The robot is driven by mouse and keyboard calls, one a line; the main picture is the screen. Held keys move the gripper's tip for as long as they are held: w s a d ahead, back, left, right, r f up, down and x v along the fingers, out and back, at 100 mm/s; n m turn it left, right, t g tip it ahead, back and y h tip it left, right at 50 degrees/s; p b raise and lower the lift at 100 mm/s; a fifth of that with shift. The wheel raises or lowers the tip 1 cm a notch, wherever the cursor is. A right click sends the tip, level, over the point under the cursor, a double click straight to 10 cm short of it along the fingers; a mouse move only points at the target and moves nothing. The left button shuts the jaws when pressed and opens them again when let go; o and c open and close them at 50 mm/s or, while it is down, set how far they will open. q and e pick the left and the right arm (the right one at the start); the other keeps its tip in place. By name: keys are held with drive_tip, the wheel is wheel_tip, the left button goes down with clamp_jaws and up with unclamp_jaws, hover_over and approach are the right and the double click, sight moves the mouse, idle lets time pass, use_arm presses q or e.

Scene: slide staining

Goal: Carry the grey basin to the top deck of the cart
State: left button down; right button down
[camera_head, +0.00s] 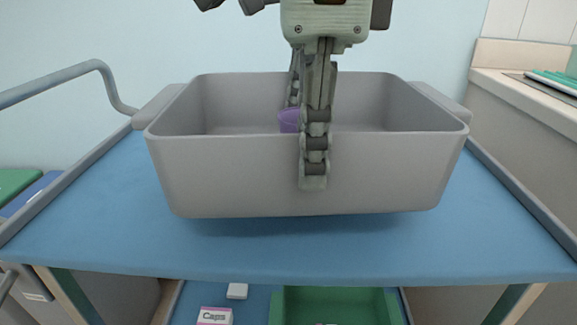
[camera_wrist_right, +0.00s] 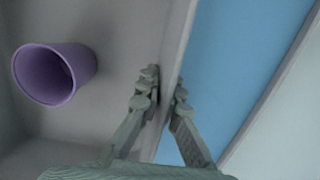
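The grey basin (camera_head: 225,180) is over the blue top deck (camera_head: 110,215) of the cart, roughly level. A shadow lies under its near edge, and it looks slightly above the deck; contact is unclear. A purple cup (camera_head: 289,121) is inside it and also shows in the right wrist view (camera_wrist_right: 55,75).
Grey side rails (camera_head: 75,75) edge the deck. A lower shelf holds a green tray (camera_head: 335,303), a Caps box (camera_head: 214,316) and a small white box (camera_head: 237,291). A pale counter (camera_head: 525,110) stands at the right. Bare deck shows around the basin.

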sight(309, 208)
use_arm(q)
drive_tip(key=shift+s+f, duration=0.1)
use_arm(e)
drive_tip(key=shift+w, duration=0.2)
